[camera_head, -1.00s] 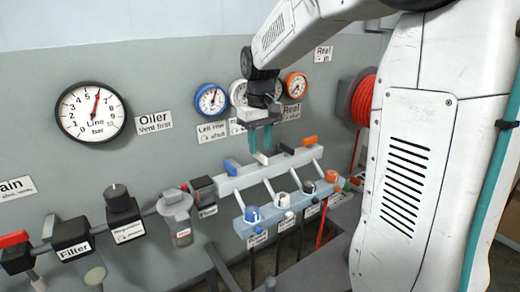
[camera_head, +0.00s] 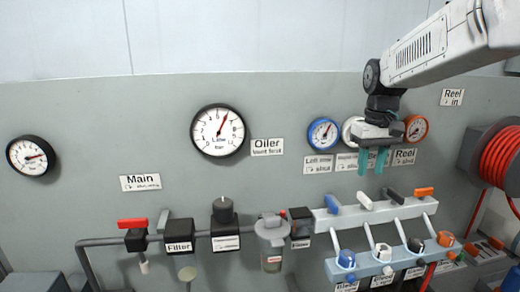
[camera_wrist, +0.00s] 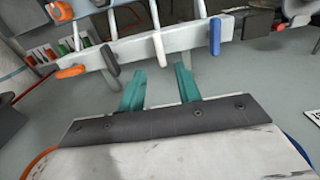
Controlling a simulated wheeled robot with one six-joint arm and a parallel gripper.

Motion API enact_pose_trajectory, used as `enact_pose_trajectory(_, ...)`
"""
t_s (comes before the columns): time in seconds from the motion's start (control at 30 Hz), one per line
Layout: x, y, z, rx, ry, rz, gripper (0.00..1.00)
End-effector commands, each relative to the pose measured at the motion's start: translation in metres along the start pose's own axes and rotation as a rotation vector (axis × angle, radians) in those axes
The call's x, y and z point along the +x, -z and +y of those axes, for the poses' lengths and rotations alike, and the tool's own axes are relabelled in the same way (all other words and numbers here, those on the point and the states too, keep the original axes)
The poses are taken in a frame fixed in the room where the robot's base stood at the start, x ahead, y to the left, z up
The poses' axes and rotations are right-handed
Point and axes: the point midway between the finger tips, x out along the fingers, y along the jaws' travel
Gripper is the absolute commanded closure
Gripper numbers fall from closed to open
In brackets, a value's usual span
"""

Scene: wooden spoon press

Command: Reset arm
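My gripper (camera_head: 373,163) hangs in front of the panel at the right in the head view. Its two teal fingers point down, apart, with nothing between them. It is above the manifold (camera_head: 375,208) with its blue, white, dark and orange levers, and it partly covers the small gauges and labels behind it. In the wrist view the fingers (camera_wrist: 158,92) also show apart and empty, with a grey gap between them. The manifold (camera_wrist: 130,50) with its levers lies past the fingertips.
A red hose reel (camera_head: 500,155) stands at the right edge. The Line gauge (camera_head: 218,130) and another gauge (camera_head: 31,156) are on the wall. A red-handled valve (camera_head: 133,224), filter (camera_head: 179,236), regulator (camera_head: 224,220) and oiler (camera_head: 271,240) sit along the pipe. The wall above the gauges is bare.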

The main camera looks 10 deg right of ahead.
Motion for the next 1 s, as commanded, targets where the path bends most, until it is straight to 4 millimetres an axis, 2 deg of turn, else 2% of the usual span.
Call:
enact_pose_trajectory(0.07,0.011,-0.008,-0.002,0.029,0.005,-0.025,0.66)
enact_pose_trajectory(0.17,0.023,-0.039,-0.012,0.065,0.009,-0.052,0.66)
enact_pose_trajectory(0.5,0.04,-0.179,-0.072,0.088,0.0,-0.024,0.66)
enact_pose_trajectory(0.63,0.051,-0.225,-0.089,0.066,-0.003,0.014,0.66)
enact_pose_trajectory(0.7,0.056,-0.243,-0.094,0.05,-0.003,0.036,0.66)
enact_pose_trajectory(0.8,0.058,-0.258,-0.1,0.026,-0.003,0.068,0.66)
enact_pose_trajectory(1.0,0.051,-0.263,-0.104,0.003,-0.003,0.113,0.66)
